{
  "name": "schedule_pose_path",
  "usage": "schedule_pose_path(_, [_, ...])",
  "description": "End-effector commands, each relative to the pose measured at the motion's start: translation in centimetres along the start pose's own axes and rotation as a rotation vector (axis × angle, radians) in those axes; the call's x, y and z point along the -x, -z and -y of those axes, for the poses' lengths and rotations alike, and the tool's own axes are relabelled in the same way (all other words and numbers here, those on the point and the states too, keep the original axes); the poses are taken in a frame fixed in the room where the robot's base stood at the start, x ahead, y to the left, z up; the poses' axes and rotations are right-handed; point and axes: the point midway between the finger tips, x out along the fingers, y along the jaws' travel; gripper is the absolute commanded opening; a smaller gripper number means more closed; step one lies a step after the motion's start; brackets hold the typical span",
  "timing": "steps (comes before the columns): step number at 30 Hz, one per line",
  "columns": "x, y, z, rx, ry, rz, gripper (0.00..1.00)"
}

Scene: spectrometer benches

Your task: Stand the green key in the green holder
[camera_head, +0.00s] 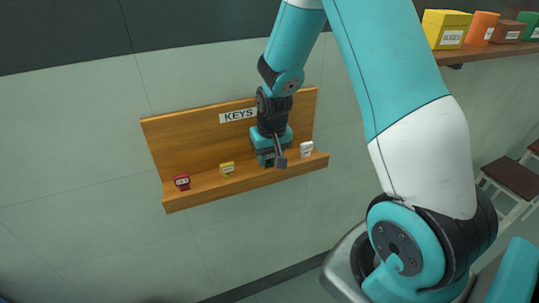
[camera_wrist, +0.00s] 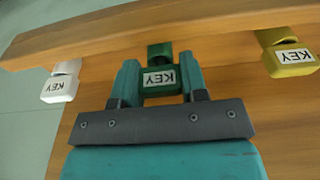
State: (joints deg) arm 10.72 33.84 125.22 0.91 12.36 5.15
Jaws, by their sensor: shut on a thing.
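The green key (camera_wrist: 158,78) is a dark green block with a white KEY label, with a narrower dark green part behind it in the wrist view. My gripper (camera_wrist: 160,82) is shut on it, one finger at each side. In the head view my gripper (camera_head: 271,155) is at the wooden key rack (camera_head: 235,181), and the green key (camera_head: 268,161) is mostly hidden by it. I cannot tell whether the key touches the ledge. I cannot make out a separate green holder in either view.
A red key (camera_head: 182,182), a yellow key (camera_head: 227,169) and a white key (camera_head: 306,149) stand along the rack's ledge, the white one close to my gripper. A wall shelf (camera_head: 490,49) at upper right carries several labelled boxes, including a green one (camera_head: 531,24). Stools stand at right.

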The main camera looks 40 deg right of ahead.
Motion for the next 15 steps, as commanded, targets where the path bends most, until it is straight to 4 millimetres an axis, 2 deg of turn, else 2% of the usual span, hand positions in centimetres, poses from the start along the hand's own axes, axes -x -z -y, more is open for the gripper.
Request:
schedule_pose_path(9, [-0.74, -0.11, 0.00, 0.000, 0.000, 0.000, 0.17])
schedule_pose_path(10, [-0.72, -0.10, 0.00, 0.000, 0.000, 0.000, 0.42])
schedule_pose_path(11, [-0.66, -0.09, 0.00, 0.000, 0.000, 0.000, 0.49])
schedule_pose_path(15, [-0.64, -0.09, 0.00, 0.000, 0.000, 0.000, 0.50])
